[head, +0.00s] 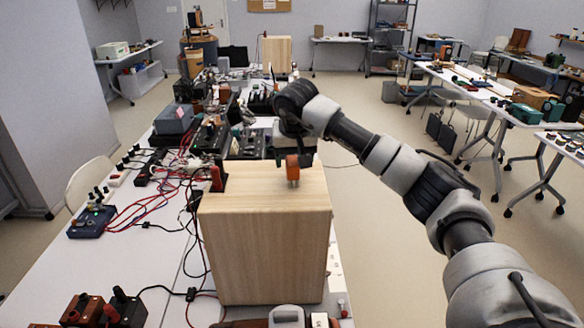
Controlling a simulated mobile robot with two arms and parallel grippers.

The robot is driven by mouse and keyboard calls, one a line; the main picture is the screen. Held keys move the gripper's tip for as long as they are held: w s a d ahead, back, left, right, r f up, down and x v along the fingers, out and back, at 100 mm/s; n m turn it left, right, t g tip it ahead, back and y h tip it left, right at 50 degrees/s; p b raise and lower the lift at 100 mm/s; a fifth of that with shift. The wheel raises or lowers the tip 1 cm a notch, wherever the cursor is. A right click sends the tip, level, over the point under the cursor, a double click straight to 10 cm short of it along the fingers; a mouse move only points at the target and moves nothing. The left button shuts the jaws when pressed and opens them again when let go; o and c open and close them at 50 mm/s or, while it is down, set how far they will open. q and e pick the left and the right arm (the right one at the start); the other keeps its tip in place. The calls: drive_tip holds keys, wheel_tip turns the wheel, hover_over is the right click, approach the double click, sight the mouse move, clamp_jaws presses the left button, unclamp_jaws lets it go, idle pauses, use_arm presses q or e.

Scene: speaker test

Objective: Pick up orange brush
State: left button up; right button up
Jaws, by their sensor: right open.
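The orange brush (292,168) is a small upright orange piece on top of a light wooden box (265,250). My right gripper (293,160) points down from the end of my right arm, right at the brush. Its dark fingers are open, and the brush appears between or just in front of them. Whether they touch it is too small to tell. The upper end of the brush is close under the gripper and partly hard to make out. My left gripper is not in view.
The wooden box stands on a long white table (140,265) crowded with red and black cables (150,205), dark devices and a blue-grey case (174,120). The box top around the brush is mostly bare. Open floor (385,260) lies right of the table.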

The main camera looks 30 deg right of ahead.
sight(293, 161)
drive_tip(key=shift+p+x, duration=0.45)
drive_tip(key=shift+x, duration=0.7)
drive_tip(key=shift+a+f, duration=0.15)
drive_tip(key=shift+f, duration=0.4)
drive_tip(key=shift+c, duration=1.1)
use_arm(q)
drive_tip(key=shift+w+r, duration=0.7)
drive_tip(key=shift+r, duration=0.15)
use_arm(e)
drive_tip(key=c, duration=0.8)
